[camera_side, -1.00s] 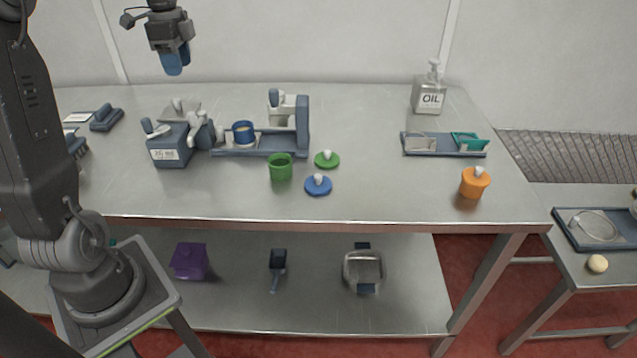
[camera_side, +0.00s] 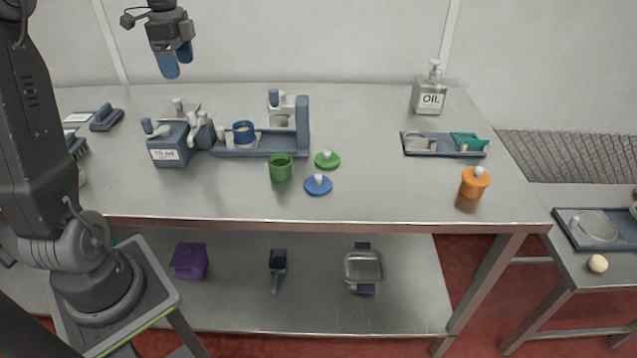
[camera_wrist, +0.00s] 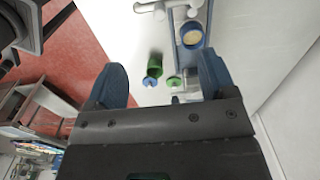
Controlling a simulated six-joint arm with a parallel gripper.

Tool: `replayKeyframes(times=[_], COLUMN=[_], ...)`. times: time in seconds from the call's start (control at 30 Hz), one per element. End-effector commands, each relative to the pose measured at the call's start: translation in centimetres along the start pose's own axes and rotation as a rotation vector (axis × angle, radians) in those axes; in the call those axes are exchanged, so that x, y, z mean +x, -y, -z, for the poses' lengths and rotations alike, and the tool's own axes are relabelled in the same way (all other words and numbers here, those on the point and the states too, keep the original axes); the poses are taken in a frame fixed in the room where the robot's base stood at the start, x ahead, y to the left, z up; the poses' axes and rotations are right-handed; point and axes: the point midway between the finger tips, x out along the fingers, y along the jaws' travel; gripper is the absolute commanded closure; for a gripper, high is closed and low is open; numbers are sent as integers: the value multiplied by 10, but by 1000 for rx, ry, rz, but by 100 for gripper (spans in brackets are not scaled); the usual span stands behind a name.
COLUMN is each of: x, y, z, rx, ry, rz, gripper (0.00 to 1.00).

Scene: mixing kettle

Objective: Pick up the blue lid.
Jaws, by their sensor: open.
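The blue lid (camera_side: 318,185) is a flat round disc with a pale knob. It lies on the steel table, right of the green cup (camera_side: 280,168) and in front of the green lid (camera_side: 327,160). In the wrist view the blue lid (camera_wrist: 150,81) shows small and far off, between my fingers. My gripper (camera_side: 172,70) is open and empty, high above the back left of the table and well away from the lid. Its two blue fingers stand apart in the wrist view (camera_wrist: 160,80).
A blue-grey stand (camera_side: 302,125) with a blue cup (camera_side: 243,133) and a labelled block (camera_side: 168,145) stand behind the lids. An orange lidded pot (camera_side: 475,183), an oil bottle (camera_side: 430,92) and a tray (camera_side: 408,150) are to the right. The table between the blue lid and the orange pot is clear.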

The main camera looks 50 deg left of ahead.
Motion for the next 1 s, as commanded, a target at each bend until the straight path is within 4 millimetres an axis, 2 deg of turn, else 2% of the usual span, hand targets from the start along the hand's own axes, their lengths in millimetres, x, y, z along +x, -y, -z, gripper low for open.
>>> replayKeyframes(times=[0.03,0.2,0.47,0.57,0.73,1.0], x=[0,0,-2,-14,-55,-49], y=[0,0,0,1,1,-11], z=[0,0,0,0,0,92], rx=[0,0,0,0,0,322], ry=[0,0,0,0,0,67], rz=[0,0,1,4,8,25], gripper=[18,2,1,1,1,1])
